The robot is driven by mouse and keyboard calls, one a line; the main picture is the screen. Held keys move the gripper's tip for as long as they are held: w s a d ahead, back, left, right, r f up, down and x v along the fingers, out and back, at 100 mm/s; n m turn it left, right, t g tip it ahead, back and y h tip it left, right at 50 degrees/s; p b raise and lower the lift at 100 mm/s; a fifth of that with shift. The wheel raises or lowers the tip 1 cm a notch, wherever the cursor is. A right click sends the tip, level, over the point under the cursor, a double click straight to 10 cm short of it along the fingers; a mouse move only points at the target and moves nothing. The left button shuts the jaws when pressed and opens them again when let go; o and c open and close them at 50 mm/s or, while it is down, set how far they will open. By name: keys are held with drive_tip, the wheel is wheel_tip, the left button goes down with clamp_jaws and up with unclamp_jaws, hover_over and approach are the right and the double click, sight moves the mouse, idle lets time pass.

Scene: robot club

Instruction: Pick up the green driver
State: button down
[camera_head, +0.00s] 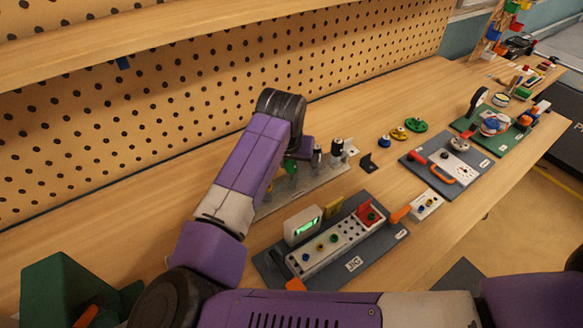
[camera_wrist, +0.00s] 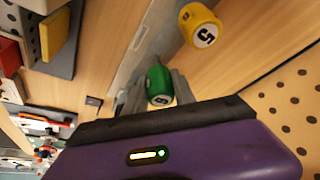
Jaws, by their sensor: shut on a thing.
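The green driver (camera_wrist: 158,82) shows end-on in the wrist view, with a numbered pale cap. My gripper (camera_wrist: 156,92) has its grey fingers on both sides of the green handle and is shut on it. In the head view the green driver (camera_head: 291,166) is partly hidden below my purple wrist, at the metal rack (camera_head: 312,187). I cannot tell whether its shaft still sits in the rack. A yellow driver (camera_wrist: 198,24) stands beside it in the wrist view, apart from my fingers.
Dark-handled drivers (camera_head: 337,147) stand to the right along the rack. A grey jig board (camera_head: 268,264) with a lit display box (camera_head: 303,226) lies in front. A pegboard wall (camera_head: 180,110) rises behind. Bare bench lies between the rack and the wall.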

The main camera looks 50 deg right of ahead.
wheel_tip(320, 180, up, 18)
drive_tip(key=b, duration=0.1)
drive_tip(key=shift+f, duration=0.1)
drive_tip(key=c, duration=1.6)
unclamp_jaws()
drive_tip(key=shift+c, duration=0.2)
clamp_jaws()
wheel_tip(320, 180, up, 4)
drive_tip(key=p, duration=0.3)
drive_tip(key=shift+f, duration=0.2)
drive_tip(key=shift+f, duration=0.1)
